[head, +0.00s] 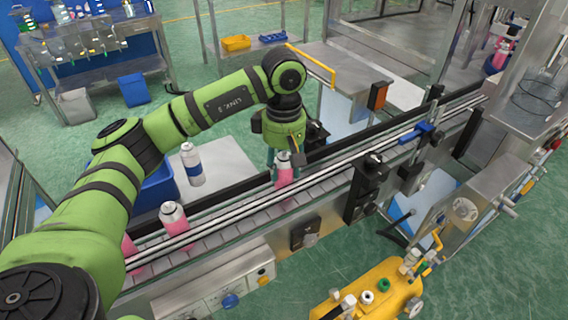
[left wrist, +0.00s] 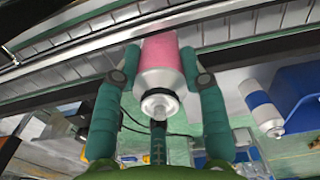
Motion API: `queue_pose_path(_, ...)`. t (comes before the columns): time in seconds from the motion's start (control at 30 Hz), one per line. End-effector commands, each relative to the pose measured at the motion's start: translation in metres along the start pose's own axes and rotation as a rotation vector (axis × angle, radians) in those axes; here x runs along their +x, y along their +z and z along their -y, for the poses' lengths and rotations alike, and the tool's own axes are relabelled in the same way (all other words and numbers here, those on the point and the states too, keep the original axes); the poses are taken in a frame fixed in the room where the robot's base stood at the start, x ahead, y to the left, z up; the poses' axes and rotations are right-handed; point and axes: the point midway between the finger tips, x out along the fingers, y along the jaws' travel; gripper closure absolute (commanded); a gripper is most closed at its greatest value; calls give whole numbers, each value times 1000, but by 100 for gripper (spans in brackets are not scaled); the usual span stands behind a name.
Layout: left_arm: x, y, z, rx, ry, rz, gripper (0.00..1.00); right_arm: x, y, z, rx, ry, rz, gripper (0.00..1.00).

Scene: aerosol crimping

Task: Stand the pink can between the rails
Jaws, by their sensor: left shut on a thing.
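My left gripper (head: 285,160) is shut on a pink can (head: 284,175) with a silver top, its fingers on both sides of the can. The left wrist view shows the can (left wrist: 160,62) between the teal fingers of the gripper (left wrist: 161,78). The can looks roughly upright over the conveyor, behind the front silver rails (head: 236,208) and near the dark back rail (head: 225,193). I cannot tell whether its base touches the belt. Two more pink cans, a nearer one (head: 129,250) and a farther one (head: 174,218), stand along the line to the left. My right gripper is not in view.
A white can with a blue band (head: 194,168) stands on the side table beside a blue crate (head: 157,190). Black sensor blocks (head: 366,180) and a blue clamp (head: 417,132) sit along the rails to the right. A steel machine (head: 515,130) stands at far right.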

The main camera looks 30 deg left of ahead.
Motion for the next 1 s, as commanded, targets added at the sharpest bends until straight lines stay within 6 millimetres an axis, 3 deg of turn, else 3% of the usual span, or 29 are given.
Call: queue_pose_path(1.0,6,0,0,0,1,0,90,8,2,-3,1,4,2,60)
